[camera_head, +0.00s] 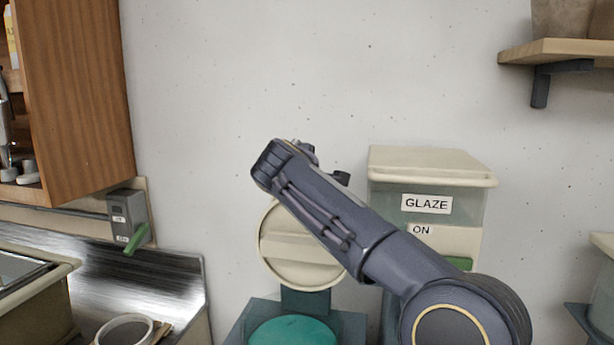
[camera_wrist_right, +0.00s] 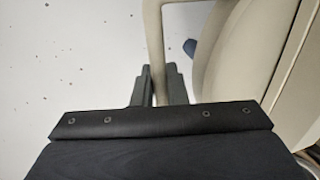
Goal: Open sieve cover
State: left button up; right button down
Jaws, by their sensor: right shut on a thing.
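The sieve cover (camera_head: 290,255) is a round cream disc. In the head view it stands steeply tilted above a teal round top (camera_head: 292,332), its face with a flat crossbar turned toward the camera. My right arm crosses in front of its upper right part. In the right wrist view, the cover (camera_wrist_right: 245,50) fills the right side, and a cream handle (camera_wrist_right: 154,40) runs down between the fingers. My right gripper (camera_wrist_right: 160,86) is shut on this handle. In the head view its fingertips are hidden behind the arm. My left gripper is not in view.
A cream-lidded glaze unit (camera_head: 432,170) with GLAZE and ON labels stands right of the cover, partly behind my arm. A wooden cabinet (camera_head: 80,95) and a wall box with a green lever (camera_head: 136,240) are at left. A wooden shelf (camera_head: 555,50) juts out upper right.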

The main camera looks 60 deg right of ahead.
jog(key=c, duration=1.5)
grip_release()
jog(key=b+v, duration=0.2)
jog(key=v, duration=0.6)
jog(key=shift+w, duration=0.1)
jog(key=shift+f, duration=0.1)
